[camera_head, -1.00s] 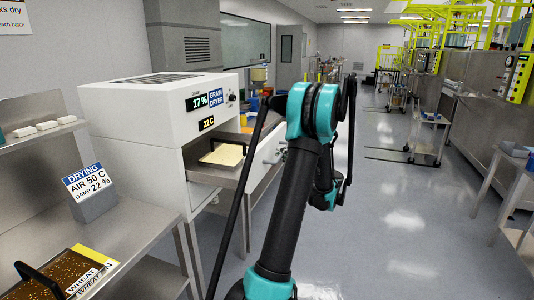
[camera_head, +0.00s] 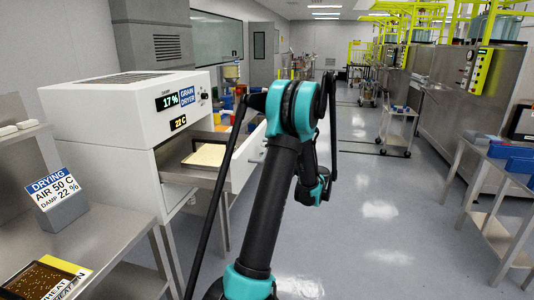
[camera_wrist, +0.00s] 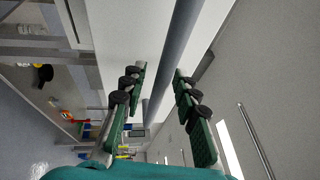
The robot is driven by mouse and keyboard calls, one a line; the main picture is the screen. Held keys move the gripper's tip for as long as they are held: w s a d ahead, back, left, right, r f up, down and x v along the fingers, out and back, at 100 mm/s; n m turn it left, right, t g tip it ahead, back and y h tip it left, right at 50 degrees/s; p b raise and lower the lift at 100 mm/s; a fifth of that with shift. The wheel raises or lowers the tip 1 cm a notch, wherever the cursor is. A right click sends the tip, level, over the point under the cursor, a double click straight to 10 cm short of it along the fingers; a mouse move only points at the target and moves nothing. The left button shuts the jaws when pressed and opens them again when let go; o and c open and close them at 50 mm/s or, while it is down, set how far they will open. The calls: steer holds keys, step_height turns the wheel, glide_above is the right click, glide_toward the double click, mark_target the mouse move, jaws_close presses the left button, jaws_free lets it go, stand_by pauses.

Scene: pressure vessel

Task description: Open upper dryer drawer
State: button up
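The white grain dryer (camera_head: 130,115) stands at the left in the head view. Its upper drawer (camera_head: 228,168) is pulled well out to the right, showing a pale, flat load (camera_head: 207,155) inside. In the wrist view, the grey bar handle (camera_wrist: 181,35) runs between the two green-padded fingers of my gripper (camera_wrist: 160,72). In the head view my arm hides the gripper and most of the handle.
A steel bench (camera_head: 105,235) at the left front holds the drying sign (camera_head: 55,200) and a wheat tray (camera_head: 40,280). Open floor (camera_head: 375,225) lies to the right of my arm. Steel tables and a cart (camera_head: 400,128) stand along the right.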

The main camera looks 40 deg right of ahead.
steer(key=shift+s+d, duration=0.1)
steer(key=v, duration=1.1)
steer(key=shift+s, duration=0.4)
steer(key=shift+s+d+f, duration=0.1)
